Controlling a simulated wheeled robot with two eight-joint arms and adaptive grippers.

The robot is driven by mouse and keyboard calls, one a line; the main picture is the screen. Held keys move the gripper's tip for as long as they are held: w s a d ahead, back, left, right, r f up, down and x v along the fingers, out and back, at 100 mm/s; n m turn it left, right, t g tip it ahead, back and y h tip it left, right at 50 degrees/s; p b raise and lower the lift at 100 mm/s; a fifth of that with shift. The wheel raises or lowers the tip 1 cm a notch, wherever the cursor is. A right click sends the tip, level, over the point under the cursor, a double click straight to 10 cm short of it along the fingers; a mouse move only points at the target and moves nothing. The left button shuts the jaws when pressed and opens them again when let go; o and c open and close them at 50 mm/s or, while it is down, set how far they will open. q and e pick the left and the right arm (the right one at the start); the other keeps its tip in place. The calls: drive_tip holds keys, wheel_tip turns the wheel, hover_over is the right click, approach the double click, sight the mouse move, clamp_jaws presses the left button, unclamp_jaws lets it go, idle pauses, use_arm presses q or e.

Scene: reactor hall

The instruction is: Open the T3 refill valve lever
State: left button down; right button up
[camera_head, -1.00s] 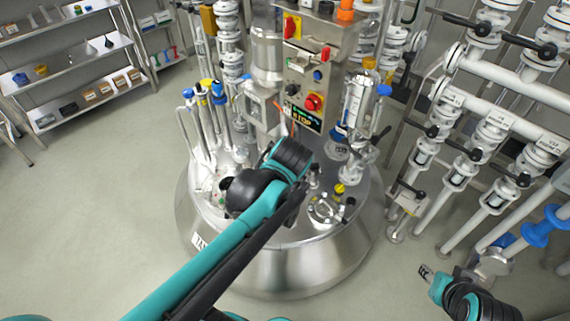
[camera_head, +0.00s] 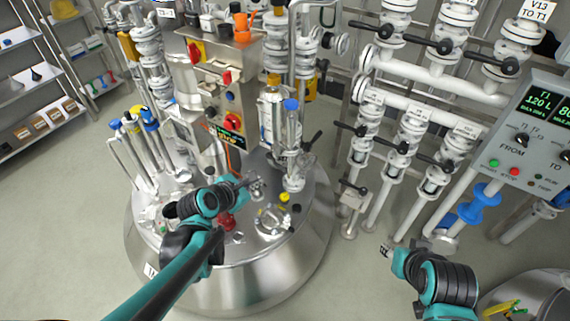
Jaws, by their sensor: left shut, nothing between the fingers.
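Pipe manifolds with black-handled valve levers fill the right side. An upper row includes a lever (camera_head: 428,45), and a lower row includes another lever (camera_head: 388,144). The small tags there are too small to read, so I cannot tell which lever is T3 refill. My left gripper (camera_head: 243,184) is shut and empty over the steel vessel's lid, left of the manifolds and apart from their levers. My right gripper (camera_head: 385,250) is low at the right, below the manifolds and touching no lever; its fingers are too small to judge.
The round steel vessel (camera_head: 270,265) carries a control box (camera_head: 215,85), several pipes and a blue-capped column (camera_head: 291,135). A grey control panel (camera_head: 540,130) stands at the right. A sign (camera_head: 537,12) reads "V13 TO T1". Shelves (camera_head: 40,125) stand at the left; floor there is clear.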

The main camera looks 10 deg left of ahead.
use_arm(q)
drive_tip(key=n, duration=0.3)
drive_tip(key=b, duration=0.5)
approach(280, 168)
drive_tip(key=x, duration=0.5)
drive_tip(key=shift+w+f, duration=0.2)
drive_tip(key=shift+f, duration=0.05)
drive_tip(key=shift+w+d+f, duration=0.15)
drive_tip(key=shift+w+f, duration=0.15)
drive_tip(key=shift+w, duration=0.25)
drive_tip(key=shift+t, duration=0.3)
